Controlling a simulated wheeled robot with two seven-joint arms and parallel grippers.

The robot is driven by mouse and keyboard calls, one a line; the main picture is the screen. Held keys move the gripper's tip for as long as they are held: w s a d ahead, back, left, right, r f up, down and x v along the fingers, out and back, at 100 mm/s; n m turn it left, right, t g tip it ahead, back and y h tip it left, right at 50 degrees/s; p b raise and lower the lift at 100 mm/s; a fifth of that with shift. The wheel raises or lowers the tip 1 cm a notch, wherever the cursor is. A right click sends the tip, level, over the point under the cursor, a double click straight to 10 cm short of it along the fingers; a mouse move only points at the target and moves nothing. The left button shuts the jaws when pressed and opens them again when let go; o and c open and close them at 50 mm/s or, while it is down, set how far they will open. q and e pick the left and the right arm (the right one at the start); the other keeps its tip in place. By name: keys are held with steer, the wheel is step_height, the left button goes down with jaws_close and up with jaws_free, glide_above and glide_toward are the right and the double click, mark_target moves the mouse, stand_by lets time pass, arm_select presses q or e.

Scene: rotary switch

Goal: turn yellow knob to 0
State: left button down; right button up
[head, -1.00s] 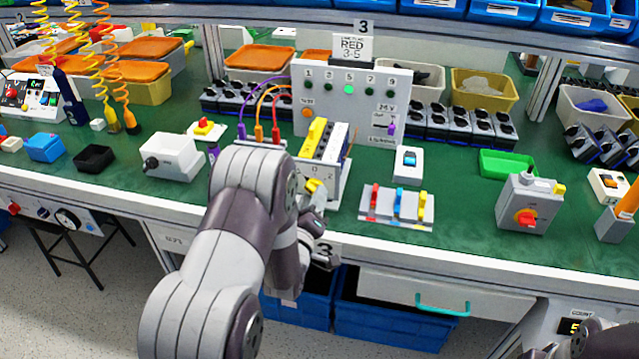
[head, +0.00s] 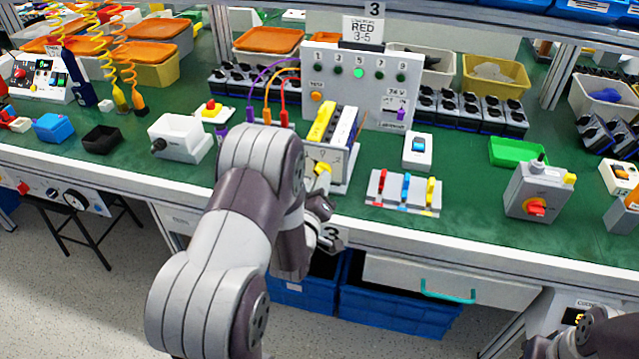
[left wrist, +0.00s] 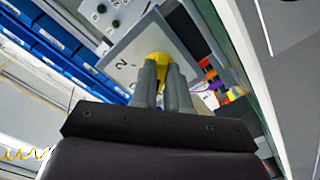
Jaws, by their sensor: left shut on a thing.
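The yellow knob (head: 322,168) is on the front face of a grey-white switch box (head: 342,176) near the front edge of the bench. My left gripper (head: 322,187) reaches it from below and in front and is shut on it. In the left wrist view, the two grey fingers (left wrist: 163,78) hold the yellow knob (left wrist: 158,58) between them, and it is partly hidden behind them. A "2" shows on the pale plate beside it, but the knob's exact pointing is hard to read. My right gripper's fingers do not show; only part of my right arm is at bottom right.
A panel with a lit green lamp (head: 358,72) stands behind the box. A block with red, blue and yellow levers (head: 404,190) and a blue-button switch (head: 418,150) are to the right. A white box with a dark knob (head: 180,138) is to the left.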

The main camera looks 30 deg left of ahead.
arm_select(q)
steer(key=m+b, duration=0.1)
steer(key=m, duration=0.3)
steer(key=shift+a+f, duration=0.1)
steer(key=shift+a+m+b, duration=0.1)
steer(key=shift+m+b, duration=0.2)
steer(key=shift+m, duration=1.5)
steer(key=c, duration=1.1)
jaws_free()
steer(key=shift+s, duration=0.1)
steer(key=v, duration=1.2)
steer(key=shift+s, duration=0.35)
